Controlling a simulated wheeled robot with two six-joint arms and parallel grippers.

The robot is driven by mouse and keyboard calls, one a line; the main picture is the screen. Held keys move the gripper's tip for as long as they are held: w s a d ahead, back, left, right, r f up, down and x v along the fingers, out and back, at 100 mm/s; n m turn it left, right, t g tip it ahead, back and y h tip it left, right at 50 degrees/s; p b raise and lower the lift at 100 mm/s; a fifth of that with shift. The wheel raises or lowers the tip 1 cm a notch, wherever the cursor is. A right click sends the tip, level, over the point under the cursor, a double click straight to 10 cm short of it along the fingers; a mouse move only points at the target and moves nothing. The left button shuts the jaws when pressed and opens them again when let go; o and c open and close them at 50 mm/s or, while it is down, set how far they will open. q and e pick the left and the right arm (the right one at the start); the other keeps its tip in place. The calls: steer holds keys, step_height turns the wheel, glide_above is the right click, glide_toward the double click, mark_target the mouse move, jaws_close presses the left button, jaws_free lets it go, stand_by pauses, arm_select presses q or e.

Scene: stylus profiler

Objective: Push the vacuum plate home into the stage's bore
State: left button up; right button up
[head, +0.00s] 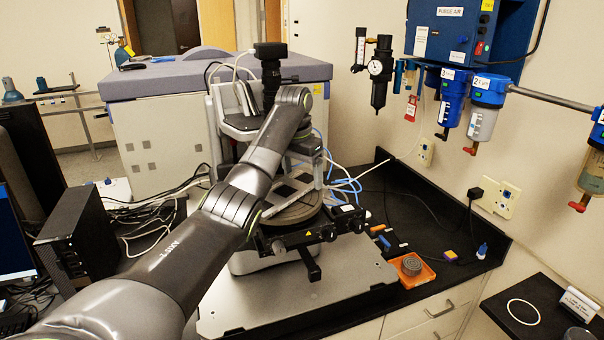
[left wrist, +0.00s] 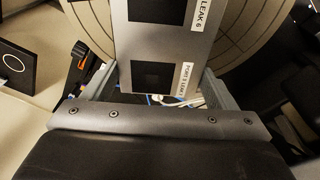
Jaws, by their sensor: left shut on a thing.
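My left arm reaches across the profiler in the head view, and its gripper is mostly hidden behind its own wrist. In the left wrist view my left gripper (left wrist: 160,70) has a finger on each side of a grey plate with dark square patches and white labels, the vacuum plate (left wrist: 192,45). The plate also shows over the stage in the head view (head: 288,188). The round stage (head: 297,214) lies beneath it; its pale lined surface shows on both sides of the plate in the left wrist view (left wrist: 240,42). The bore is hidden. My right gripper is not in view.
The profiler stands on a grey base plate (head: 330,287) on a black bench. An orange tray (head: 424,277) with a round grey part lies to its right. Cables and blue tubes run behind the stage. Blue filter units (head: 489,90) hang on the right wall.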

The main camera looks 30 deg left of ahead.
arm_select(q)
steer(key=shift+s+d+f, duration=0.1)
steer(key=shift+s+f, duration=0.05)
steer(key=shift+f, duration=0.2)
steer(key=shift+r, duration=0.85)
steer(key=o, duration=1.1)
steer(key=shift+w+r, duration=0.1)
steer(key=shift+w, duration=0.1)
steer(key=c, duration=1.1)
steer(key=shift+w+r+g, duration=0.1)
steer(key=shift+r+g, duration=0.1)
steer(key=shift+g, duration=0.4)
steer(key=shift+f, duration=0.3)
steer(key=shift+f, duration=0.7)
